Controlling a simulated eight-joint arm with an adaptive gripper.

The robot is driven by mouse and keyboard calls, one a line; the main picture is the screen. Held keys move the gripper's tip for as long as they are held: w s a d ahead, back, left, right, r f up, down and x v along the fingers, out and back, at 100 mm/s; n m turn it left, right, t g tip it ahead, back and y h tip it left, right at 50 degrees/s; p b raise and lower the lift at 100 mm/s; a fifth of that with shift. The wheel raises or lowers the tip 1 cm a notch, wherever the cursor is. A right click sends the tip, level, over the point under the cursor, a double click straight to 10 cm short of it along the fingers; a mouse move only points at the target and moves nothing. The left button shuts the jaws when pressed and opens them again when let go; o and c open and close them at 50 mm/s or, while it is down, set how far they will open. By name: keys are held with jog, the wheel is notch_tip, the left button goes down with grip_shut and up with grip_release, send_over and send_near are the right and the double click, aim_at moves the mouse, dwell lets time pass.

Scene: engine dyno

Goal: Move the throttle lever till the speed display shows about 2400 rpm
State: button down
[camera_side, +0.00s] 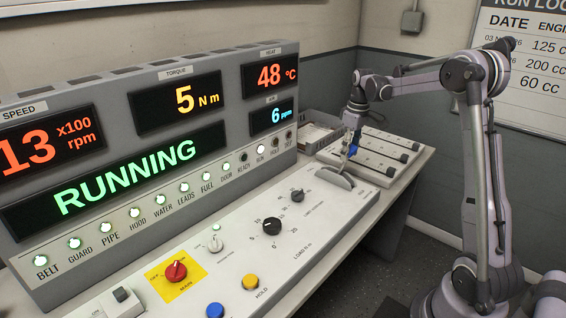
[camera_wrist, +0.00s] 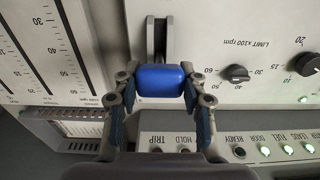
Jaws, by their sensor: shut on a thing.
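The speed display (camera_side: 48,143) at the left of the grey console reads 13 x100 rpm in orange. The throttle lever has a blue knob (camera_wrist: 162,85) and rises from a slot (camera_wrist: 160,38) in the white panel. In the side view the lever's grey base (camera_side: 336,177) shows at the far end of the panel. My gripper (camera_wrist: 162,88) is shut on the blue knob, with one finger on each side of it. In the side view my gripper (camera_side: 353,139) is small and partly hides the knob.
The console's status display (camera_side: 125,177) reads RUNNING, torque (camera_side: 177,103) 5 N m, heat (camera_side: 270,76) 48 °C. Several green lamps are lit below. A LIMIT knob (camera_wrist: 234,73) stands beside the lever. A grey tray (camera_side: 310,135) and scaled boxes (camera_side: 370,150) lie behind it.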

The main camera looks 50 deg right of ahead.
jog(key=c, duration=0.7)
grip_release()
jog(key=r, duration=1.2)
jog(key=shift+s, duration=0.35)
jog(key=s+a+t+h, duration=0.1)
jog(key=s+a+t, duration=0.2)
jog(key=a, duration=1.5)
jog(key=s+a+f+t, duration=0.1)
jog(key=s+a+f, duration=0.2)
jog(key=a, duration=0.1)
jog(key=s+a+f+t, duration=0.1)
jog(key=s+a+f, duration=0.2)
jog(key=a, duration=0.1)
jog(key=s+a+f+t+y, duration=0.1)
jog(key=s+a+f, duration=0.2)
jog(key=a, duration=0.2)
jog(key=shift+t, duration=0.3)
